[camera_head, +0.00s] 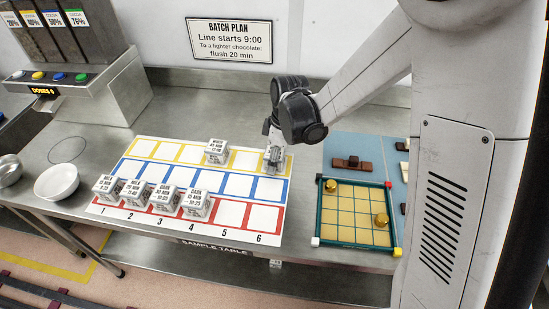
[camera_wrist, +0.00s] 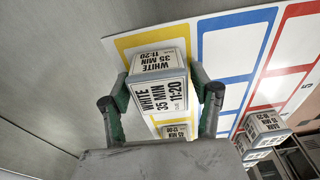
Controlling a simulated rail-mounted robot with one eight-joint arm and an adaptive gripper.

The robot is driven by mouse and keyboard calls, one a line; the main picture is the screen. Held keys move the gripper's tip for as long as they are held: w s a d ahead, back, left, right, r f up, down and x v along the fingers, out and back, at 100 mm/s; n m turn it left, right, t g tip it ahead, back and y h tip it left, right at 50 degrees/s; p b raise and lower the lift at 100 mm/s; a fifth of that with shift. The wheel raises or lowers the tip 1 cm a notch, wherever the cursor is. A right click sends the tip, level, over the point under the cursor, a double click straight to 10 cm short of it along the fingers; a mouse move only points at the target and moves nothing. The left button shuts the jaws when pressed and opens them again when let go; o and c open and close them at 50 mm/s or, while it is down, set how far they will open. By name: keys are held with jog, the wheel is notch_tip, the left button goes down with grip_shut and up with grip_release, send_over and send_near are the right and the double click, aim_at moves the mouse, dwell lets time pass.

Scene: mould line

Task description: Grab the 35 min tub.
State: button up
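The 35 min tub (camera_wrist: 158,88) is a small white block-shaped tub with a grey rim, labelled WHITE 35 MIN 11:20. In the wrist view it sits between the two green-padded fingers of my gripper (camera_wrist: 162,100), one on each side and close to its walls. I cannot tell whether both pads press on it. In the head view my gripper (camera_head: 274,158) is low over the right end of the yellow row, at column 6, and mostly hides this tub.
A tub labelled WHITE (camera_head: 216,151) stands in the yellow row, left of my gripper. Several tubs (camera_head: 162,197) stand along the red row, columns 1 to 4. A teal-framed tray (camera_head: 352,214) lies to the right. The blue row (camera_head: 238,184) is empty.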

jog(key=c, duration=1)
jog(key=shift+r, duration=0.2)
jog(key=shift+r, duration=0.6)
notch_tip(320, 180, up, 3)
jog(key=shift+f, duration=0.2)
jog(key=s+a+r, duration=0.7)
jog(key=a, duration=0.2)
jog(key=shift+a+r+p, duration=0.2)
jog(key=shift+r+p, duration=1.5)
jog(key=shift+r, duration=1.75)
